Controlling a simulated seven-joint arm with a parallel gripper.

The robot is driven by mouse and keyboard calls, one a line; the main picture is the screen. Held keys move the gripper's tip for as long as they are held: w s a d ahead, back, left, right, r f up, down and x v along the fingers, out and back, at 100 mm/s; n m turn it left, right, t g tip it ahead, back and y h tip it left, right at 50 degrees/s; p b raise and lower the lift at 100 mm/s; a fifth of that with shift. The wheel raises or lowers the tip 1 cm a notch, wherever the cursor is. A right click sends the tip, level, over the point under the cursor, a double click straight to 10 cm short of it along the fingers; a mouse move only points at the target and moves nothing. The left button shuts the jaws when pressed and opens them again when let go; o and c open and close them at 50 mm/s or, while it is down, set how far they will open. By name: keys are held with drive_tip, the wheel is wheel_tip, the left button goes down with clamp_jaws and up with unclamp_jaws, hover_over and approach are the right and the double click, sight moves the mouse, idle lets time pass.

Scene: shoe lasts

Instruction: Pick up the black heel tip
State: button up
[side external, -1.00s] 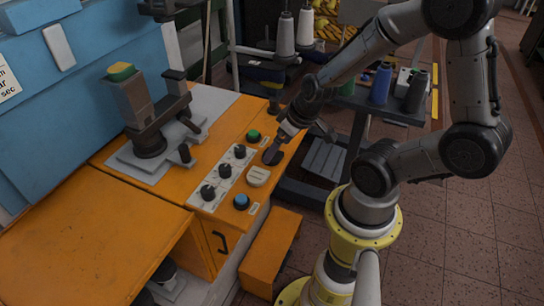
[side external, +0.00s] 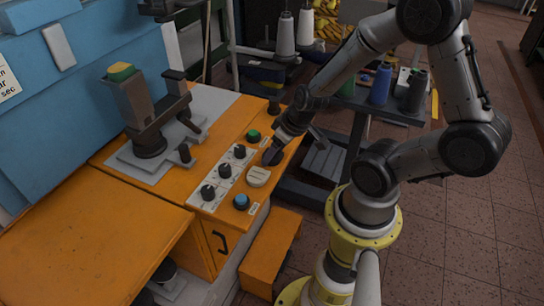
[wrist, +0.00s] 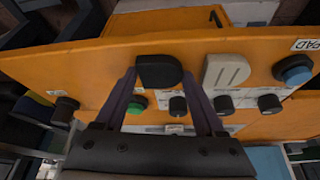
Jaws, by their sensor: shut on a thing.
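The black heel tip (wrist: 158,70) is a dark, rounded D-shaped piece on the orange machine top. In the wrist view it lies between the two purple-grey fingers of my gripper (wrist: 160,80), which is shut on it. In the side view the heel tip (side external: 272,157) is a small dark shape at the end of my gripper (side external: 276,149), near the right edge of the orange top. Whether it touches the surface or is slightly raised cannot be told.
A cream grooved piece (wrist: 226,72) lies close beside the heel tip. A blue button (wrist: 293,70), a green button (wrist: 137,104) and several black knobs (side external: 224,171) stand nearby on the orange top (side external: 180,183). A clamp-like machine (side external: 150,140) rises at the left.

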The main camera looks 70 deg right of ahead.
drive_tip(key=shift+c, duration=0.8)
drive_tip(key=shift+r, duration=0.15)
